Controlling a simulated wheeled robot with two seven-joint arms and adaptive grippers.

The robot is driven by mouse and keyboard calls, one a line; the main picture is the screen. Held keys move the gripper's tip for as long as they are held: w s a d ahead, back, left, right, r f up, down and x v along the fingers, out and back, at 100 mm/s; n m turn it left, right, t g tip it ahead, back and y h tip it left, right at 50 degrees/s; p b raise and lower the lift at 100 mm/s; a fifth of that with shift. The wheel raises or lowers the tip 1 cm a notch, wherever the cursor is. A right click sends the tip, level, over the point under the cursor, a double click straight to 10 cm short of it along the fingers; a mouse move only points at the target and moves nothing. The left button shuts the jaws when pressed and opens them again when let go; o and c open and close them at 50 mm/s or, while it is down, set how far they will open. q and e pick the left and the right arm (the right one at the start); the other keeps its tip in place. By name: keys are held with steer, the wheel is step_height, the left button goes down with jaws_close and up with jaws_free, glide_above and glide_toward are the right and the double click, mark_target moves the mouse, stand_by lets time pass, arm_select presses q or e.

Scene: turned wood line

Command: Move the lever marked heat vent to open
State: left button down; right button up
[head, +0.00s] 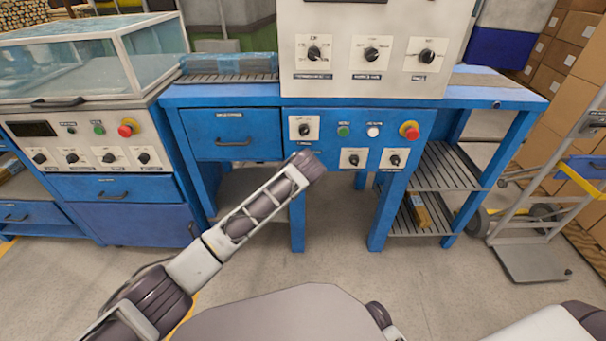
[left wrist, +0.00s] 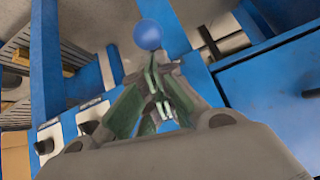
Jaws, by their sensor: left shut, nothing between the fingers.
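In the head view my left arm reaches up to the blue workbench front, and my left gripper (head: 309,163) is at the lower left of the control panel (head: 330,142). Its fingers are hidden there behind the wrist. In the left wrist view the gripper (left wrist: 159,88) is shut and empty. A blue ball knob (left wrist: 148,34) shows just beyond the fingertips; whether they touch it I cannot tell. The knob's stem and base are hidden behind the fingers. No heat vent label is readable. My right gripper is out of view.
The panel carries several black rotary dials (head: 353,158), a green button (head: 343,131) and a red stop button (head: 409,130). A blue drawer (head: 232,132) is left of it. A glass-lidded machine (head: 85,95) stands further left, a hand truck (head: 540,215) at right.

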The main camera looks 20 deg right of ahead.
arm_select(q)
steer(key=shift+f, duration=0.1)
stand_by(0.3)
steer(key=v, duration=1.2)
stand_by(0.6)
steer(key=shift+s, duration=0.1)
stand_by(0.4)
